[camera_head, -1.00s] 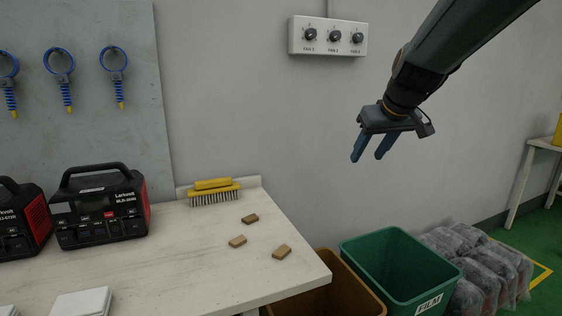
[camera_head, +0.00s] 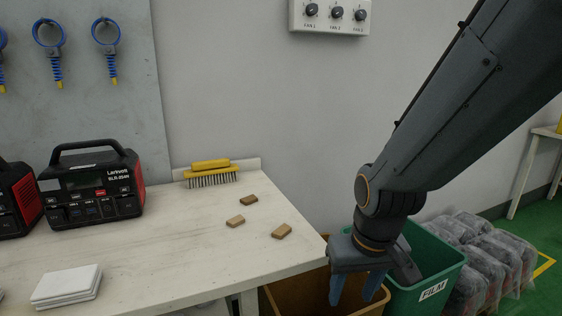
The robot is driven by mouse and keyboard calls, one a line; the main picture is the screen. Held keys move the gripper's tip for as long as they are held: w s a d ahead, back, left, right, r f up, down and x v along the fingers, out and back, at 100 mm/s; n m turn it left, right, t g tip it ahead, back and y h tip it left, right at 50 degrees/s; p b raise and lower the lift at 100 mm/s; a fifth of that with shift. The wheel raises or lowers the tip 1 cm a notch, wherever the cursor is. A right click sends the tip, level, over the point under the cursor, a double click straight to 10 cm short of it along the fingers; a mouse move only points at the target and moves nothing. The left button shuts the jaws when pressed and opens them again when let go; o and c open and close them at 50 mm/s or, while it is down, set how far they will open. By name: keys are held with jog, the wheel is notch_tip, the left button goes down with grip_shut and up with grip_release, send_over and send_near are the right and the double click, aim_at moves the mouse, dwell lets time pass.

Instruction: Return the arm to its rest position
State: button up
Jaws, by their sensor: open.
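My arm comes in from the upper right of the head view and reaches down. My gripper (camera_head: 352,288) is at its lower end, pointing downward, with its two blue fingers apart and nothing seen between them. It hangs just right of the table's corner, in front of the brown bin (camera_head: 300,295) and the green bin (camera_head: 432,262). Whether the fingertips are inside the brown bin's opening I cannot tell. The gripper and wrist hide part of both bins.
The white table (camera_head: 185,248) holds three small brown blocks (camera_head: 281,231), a yellow brush (camera_head: 211,173), black-and-red power units (camera_head: 92,184) and white tiles (camera_head: 66,286). A knob panel (camera_head: 335,16) is on the wall. Wrapped bags (camera_head: 485,250) lie right of the green bin.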

jog(key=s+a+f+n+g+y+b, duration=0.1)
jog(key=s+a+f+n+b, duration=0.2)
jog(key=s+a+f+b, duration=0.4)
jog(key=s+a+f+n+g+b, duration=0.1)
jog(key=s+a+f+n+b, duration=0.1)
jog(key=a+f+b, duration=0.5)
jog(key=d+r+m+p, duration=0.2)
jog(key=d+r+p, duration=0.4)
jog(key=r+p, duration=0.4)
jog(key=d+r+m+h+p, duration=0.1)
jog(key=d+r+m+p, duration=0.1)
jog(key=d+r+p, duration=0.5)
jog(key=d+r+m+p, duration=0.2)
jog(key=d+r+p, duration=0.4)
jog(key=r+p, duration=0.8)
jog(key=shift+s+d+r+h+p, duration=0.2)
jog(key=shift+d+h+p, duration=0.1)
jog(key=shift+p, duration=1.65)
